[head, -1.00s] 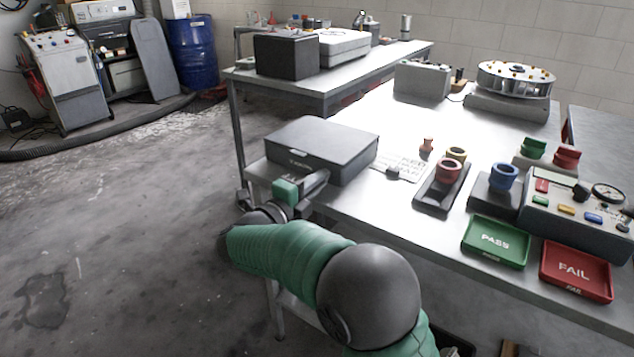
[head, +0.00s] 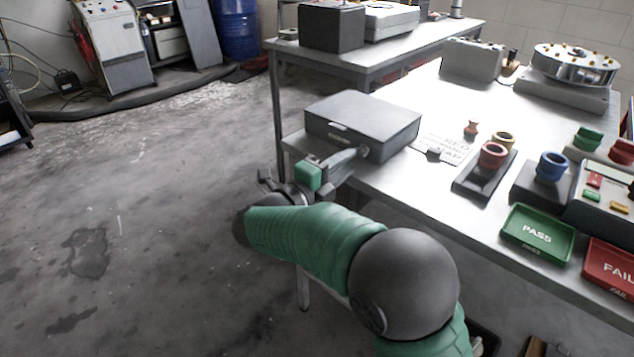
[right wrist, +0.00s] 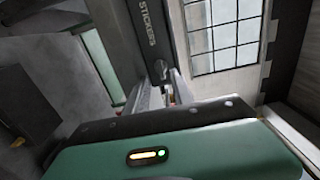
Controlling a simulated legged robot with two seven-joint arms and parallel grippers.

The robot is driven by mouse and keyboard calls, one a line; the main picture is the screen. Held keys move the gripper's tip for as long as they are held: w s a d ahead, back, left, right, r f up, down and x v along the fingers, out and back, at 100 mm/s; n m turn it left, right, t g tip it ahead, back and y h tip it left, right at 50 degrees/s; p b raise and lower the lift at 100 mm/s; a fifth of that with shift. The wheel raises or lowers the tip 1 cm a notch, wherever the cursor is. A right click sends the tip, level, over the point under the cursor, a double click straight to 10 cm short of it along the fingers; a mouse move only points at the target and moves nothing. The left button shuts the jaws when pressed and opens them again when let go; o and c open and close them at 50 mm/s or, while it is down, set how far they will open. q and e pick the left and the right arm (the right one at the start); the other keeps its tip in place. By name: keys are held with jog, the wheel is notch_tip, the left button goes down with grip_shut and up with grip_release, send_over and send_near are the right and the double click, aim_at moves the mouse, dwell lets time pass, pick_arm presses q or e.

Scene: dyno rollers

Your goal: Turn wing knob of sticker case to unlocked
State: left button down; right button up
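The sticker case (head: 362,118) is a dark grey box on the left end of the light workbench. In the right wrist view its front face, marked STICKERS (right wrist: 147,22), is close ahead. A small dark wing knob (right wrist: 161,73) shows below the lettering. My right gripper (head: 352,157) is at the case's front face in the head view. In the right wrist view its two fingers (right wrist: 163,86) are apart, with the knob between or just beyond their tips. I cannot tell whether they touch it. The knob's exact angle is unclear. My left gripper is not in view.
To the right on the workbench (head: 420,195) are a printed card (head: 443,148), a red cup on a dark stand (head: 490,165), a blue cup (head: 551,166), a green PASS tray (head: 538,232) and a red FAIL tray (head: 612,262). Open floor lies left.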

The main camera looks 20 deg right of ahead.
jog(key=v, duration=1.2)
jog(key=shift+a+b, duration=0.35)
jog(key=shift+b, duration=0.05)
